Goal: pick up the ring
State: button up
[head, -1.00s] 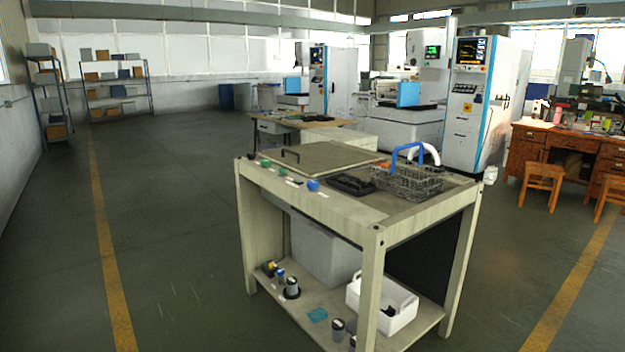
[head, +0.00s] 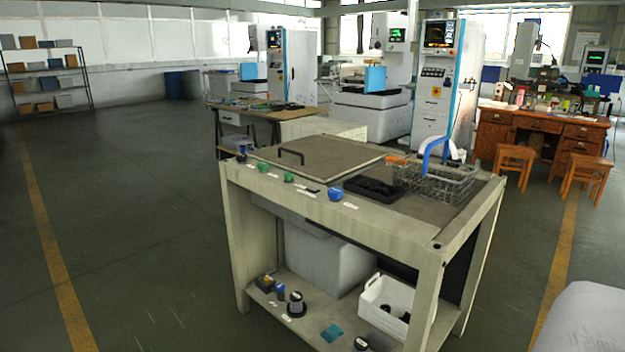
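I cannot make out a ring in the head view. It may be too small to tell or hidden among the small items. A workbench (head: 395,235) stands in front of me, with a row of small items along its front edge, among them a blue piece (head: 335,194) and green pieces (head: 289,177). A black tray (head: 373,188) and a wire basket (head: 445,187) with a blue handle are on its top. My gripper is not in view.
The bench's lower shelf (head: 318,327) holds a white bin (head: 384,303), a grey box and several small parts. A table (head: 262,113), machines (head: 435,100), a wooden desk (head: 540,125) and stools (head: 515,160) stand behind. The floor at left is clear.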

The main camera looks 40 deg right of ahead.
aim_at(365, 185)
jog(key=i+j+z, duration=0.15)
jog(key=i, duration=0.45)
jog(key=i+j+z, duration=0.15)
jog(key=i, duration=0.4)
jog(key=i+z, duration=0.2)
jog(key=z, duration=0.25)
jog(key=i+j+z, duration=0.2)
jog(key=z, duration=0.2)
jog(key=i+j+z, duration=0.2)
jog(key=z, duration=0.25)
jog(key=i+j+z, duration=0.1)
jog(key=j+z, duration=0.2)
jog(key=z, duration=0.15)
jog(key=i+j+z, duration=0.1)
jog(key=j+z, duration=0.3)
jog(key=l, duration=0.1)
